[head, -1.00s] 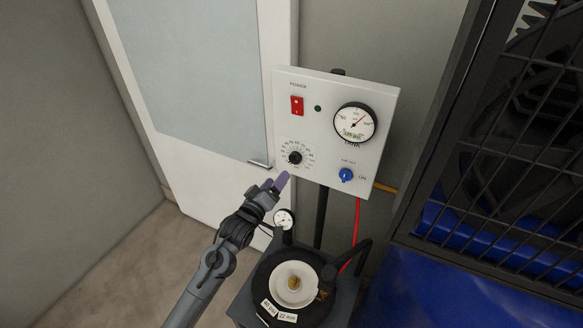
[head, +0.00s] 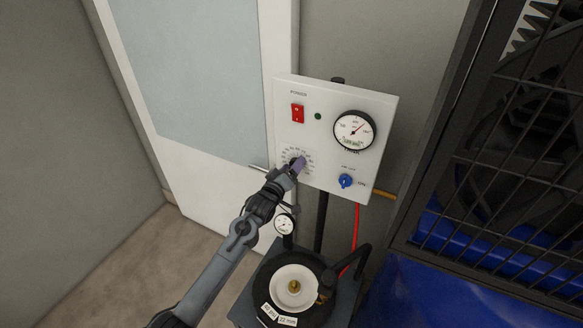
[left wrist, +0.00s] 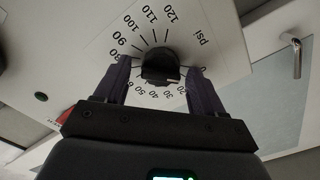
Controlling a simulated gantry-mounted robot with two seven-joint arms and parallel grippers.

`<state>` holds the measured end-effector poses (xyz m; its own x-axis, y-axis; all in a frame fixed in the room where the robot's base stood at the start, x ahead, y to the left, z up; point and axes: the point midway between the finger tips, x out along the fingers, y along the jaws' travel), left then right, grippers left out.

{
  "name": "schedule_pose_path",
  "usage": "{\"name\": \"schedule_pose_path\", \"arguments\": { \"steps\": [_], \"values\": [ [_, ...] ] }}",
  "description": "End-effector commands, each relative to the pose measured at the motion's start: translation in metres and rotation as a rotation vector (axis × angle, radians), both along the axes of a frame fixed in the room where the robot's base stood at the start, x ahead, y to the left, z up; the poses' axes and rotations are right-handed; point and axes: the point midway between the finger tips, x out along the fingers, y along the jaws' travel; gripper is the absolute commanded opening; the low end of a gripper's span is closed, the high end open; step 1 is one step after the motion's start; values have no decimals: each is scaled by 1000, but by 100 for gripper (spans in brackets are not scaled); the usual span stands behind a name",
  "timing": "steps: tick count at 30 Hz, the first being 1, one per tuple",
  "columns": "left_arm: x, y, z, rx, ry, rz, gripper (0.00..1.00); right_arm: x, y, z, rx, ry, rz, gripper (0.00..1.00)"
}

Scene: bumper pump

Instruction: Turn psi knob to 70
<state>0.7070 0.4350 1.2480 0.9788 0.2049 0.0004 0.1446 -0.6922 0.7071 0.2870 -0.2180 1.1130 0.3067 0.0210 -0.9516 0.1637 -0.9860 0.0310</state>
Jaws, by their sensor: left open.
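The black psi knob (left wrist: 160,68) shows in the left wrist view, upside down, in the middle of its printed dial with numbers around it. My left gripper (left wrist: 160,82) is open, with one finger on each side of the knob; whether the fingers touch it I cannot tell. In the head view, the left gripper (head: 298,167) covers the knob and part of the dial on the white control panel (head: 325,100). The number the knob points at is not clear. My right gripper is not in view.
The panel also has a red power switch (head: 297,114), a round gauge (head: 355,130) and a blue knob (head: 346,181). Below stands a pump (head: 262,270) with a small gauge (head: 284,224). A dark metal cage (head: 510,150) is at right, a door (head: 190,70) at left.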

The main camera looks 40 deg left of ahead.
Motion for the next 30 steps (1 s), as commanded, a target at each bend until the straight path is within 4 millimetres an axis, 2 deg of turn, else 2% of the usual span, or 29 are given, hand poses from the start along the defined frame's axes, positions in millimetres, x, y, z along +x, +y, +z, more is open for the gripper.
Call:
{"name": "schedule_pose_path", "arguments": {
  "steps": [6, 17, 30],
  "values": [
    [0, 0, 0, 0, 0, 0, 68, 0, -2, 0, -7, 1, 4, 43],
    [0, 0, 0, 0, 0, 0, 13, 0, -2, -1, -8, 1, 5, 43],
    [0, 1, 1, 97, 20, 1, 13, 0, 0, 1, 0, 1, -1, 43]
  ]
}}
